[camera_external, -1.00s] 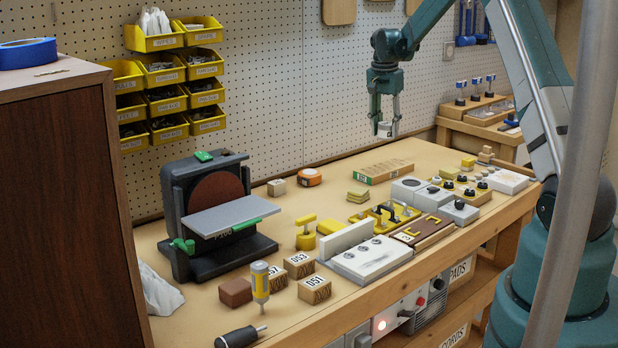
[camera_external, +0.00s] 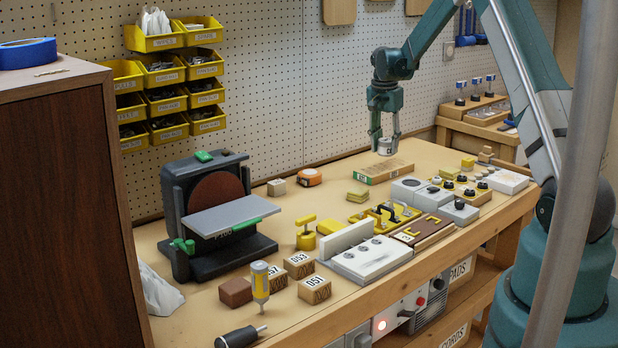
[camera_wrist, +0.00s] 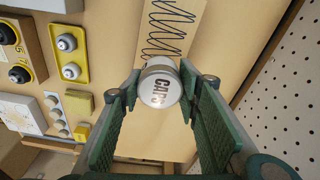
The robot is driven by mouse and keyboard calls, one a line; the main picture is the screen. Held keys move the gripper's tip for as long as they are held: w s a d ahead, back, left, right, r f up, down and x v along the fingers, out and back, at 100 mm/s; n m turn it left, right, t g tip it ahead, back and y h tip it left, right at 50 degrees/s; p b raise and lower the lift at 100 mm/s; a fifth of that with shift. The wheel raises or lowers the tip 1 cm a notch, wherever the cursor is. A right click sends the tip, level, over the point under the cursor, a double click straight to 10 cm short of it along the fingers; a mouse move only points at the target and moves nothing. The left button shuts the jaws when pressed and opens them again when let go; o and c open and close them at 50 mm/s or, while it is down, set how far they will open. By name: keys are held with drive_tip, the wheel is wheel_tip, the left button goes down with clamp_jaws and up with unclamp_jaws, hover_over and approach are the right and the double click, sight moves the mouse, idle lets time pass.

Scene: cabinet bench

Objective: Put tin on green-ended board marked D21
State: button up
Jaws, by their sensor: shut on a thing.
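The tin (camera_external: 386,147) is a small, pale round can. My gripper (camera_external: 385,141) points down and is shut on the tin, a finger on each side. The light wooden board (camera_external: 378,174) lies flat on the bench with a green end at its left; the marking on its side is too small to read. The tin is over the board's far right part, seemingly a little above it. In the wrist view the board (camera_wrist: 178,22) shows a black wavy line, partly hidden by the tin.
Grey and white blocks (camera_external: 407,188) and a yellow tray with knobs (camera_external: 462,188) stand in front. The pegboard wall (camera_external: 290,80) rises behind. Bare bench top (camera_external: 325,195) lies to the left.

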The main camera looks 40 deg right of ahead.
sight(374, 158)
drive_tip(key=shift+f, duration=0.25)
drive_tip(key=shift+f, duration=1.8)
drive_tip(key=shift+f, duration=0.15)
drive_tip(key=o, duration=0.9)
drive_tip(key=r, duration=0.4)
drive_tip(key=a+r, duration=0.1)
drive_tip(key=r, duration=0.7)
drive_tip(key=shift+s+a+r, duration=0.15)
drive_tip(key=shift+a, duration=0.1)
